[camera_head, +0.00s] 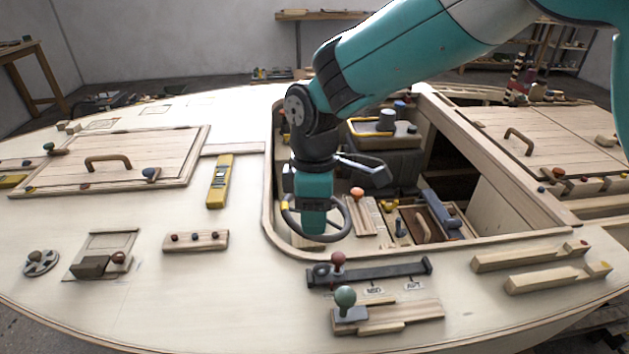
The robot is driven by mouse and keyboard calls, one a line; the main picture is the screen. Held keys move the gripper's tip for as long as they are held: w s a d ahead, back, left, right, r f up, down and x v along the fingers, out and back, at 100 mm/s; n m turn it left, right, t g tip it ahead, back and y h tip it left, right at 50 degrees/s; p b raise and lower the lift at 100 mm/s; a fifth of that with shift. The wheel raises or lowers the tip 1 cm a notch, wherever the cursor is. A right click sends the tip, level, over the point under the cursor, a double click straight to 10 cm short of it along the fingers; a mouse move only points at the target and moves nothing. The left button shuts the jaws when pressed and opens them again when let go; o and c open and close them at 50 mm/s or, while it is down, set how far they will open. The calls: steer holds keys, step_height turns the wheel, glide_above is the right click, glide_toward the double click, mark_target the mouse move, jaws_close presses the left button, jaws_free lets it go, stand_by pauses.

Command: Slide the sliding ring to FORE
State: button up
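The sliding ring (338,266) with a dark red knob sits on a dark flat rail (395,270) on the near deck, towards the rail's left end. Small labels below the rail read MID and AFT, with AFT on the right. No FORE label can be read; the green ball knob (345,297) stands in front of the area below the rail's left part. My gripper (368,168) is above the open cockpit, behind and above the rail, well apart from the ring. Its fingers are small and partly hidden by my wrist, so I cannot tell their opening.
The green knob stands on a wooden block close in front of the rail. The cockpit opening has a raised rim (270,185) and holds a steering wheel (335,232). Wooden bars (530,256) lie right of the rail. A three-peg strip (196,240) lies left, with bare deck between.

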step_height(320, 180, up, 7)
steer(key=shift+w+f, duration=0.2)
steer(key=shift+w, duration=0.2)
steer(key=s+d+r+m+y+p, duration=0.2)
steer(key=s+d+r+m, duration=0.3)
steer(key=s+d+r, duration=0.4)
steer(key=s+d+f+m+t+y, duration=0.1)
steer(key=s+d+m, duration=0.4)
steer(key=s, duration=0.5)
steer(key=shift+d+f+m+y, duration=0.3)
steer(key=shift+d+f+y, duration=0.3)
steer(key=shift+f, duration=0.1)
steer(key=shift+s, duration=0.1)
stand_by(0.7)
